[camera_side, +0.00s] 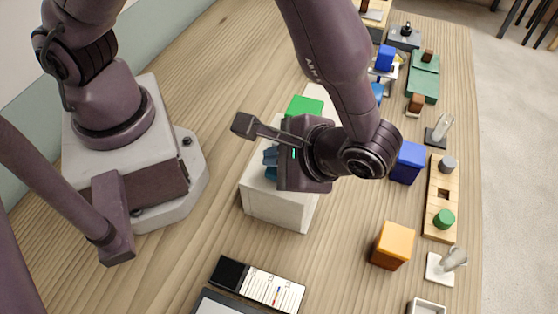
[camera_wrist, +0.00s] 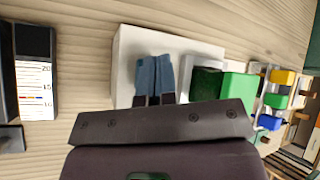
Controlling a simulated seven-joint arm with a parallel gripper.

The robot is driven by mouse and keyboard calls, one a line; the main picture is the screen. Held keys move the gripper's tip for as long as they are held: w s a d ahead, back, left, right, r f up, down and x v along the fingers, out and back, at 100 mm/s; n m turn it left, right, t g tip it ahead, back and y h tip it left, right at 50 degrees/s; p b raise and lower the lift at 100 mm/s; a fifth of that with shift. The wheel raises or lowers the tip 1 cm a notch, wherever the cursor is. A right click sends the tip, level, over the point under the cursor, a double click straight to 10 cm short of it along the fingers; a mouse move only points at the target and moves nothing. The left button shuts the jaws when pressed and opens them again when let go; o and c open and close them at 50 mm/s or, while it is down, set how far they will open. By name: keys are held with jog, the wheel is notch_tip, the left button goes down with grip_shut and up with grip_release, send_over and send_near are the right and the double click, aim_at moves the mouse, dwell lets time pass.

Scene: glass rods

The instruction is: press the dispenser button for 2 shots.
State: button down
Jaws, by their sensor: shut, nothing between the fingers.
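A white box (camera_side: 270,206), which looks like the dispenser, stands on the table under my gripper (camera_side: 270,163). The white box also shows in the wrist view (camera_wrist: 128,58). My gripper is shut and empty. Its blue-grey fingers (camera_wrist: 154,74) lie over the top of the white box in the wrist view, and I cannot tell whether they touch it. A green block (camera_side: 305,106) is at the box's far side; it also shows right of the fingers in the wrist view (camera_wrist: 238,88). I see no clear button; my gripper body hides part of the box top.
A black and white panel with a marked scale (camera_side: 270,287) lies in front of the box. An orange cube (camera_side: 393,245), a blue block (camera_side: 407,163) and a wooden board with pegs (camera_side: 436,205) stand to the right. Several small things crowd the far end.

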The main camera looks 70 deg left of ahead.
jog(key=shift+f, duration=0.35)
jog(key=shift+r, duration=0.15)
dwell(0.4)
jog(key=shift+r, duration=1)
jog(key=shift+r, duration=2.5)
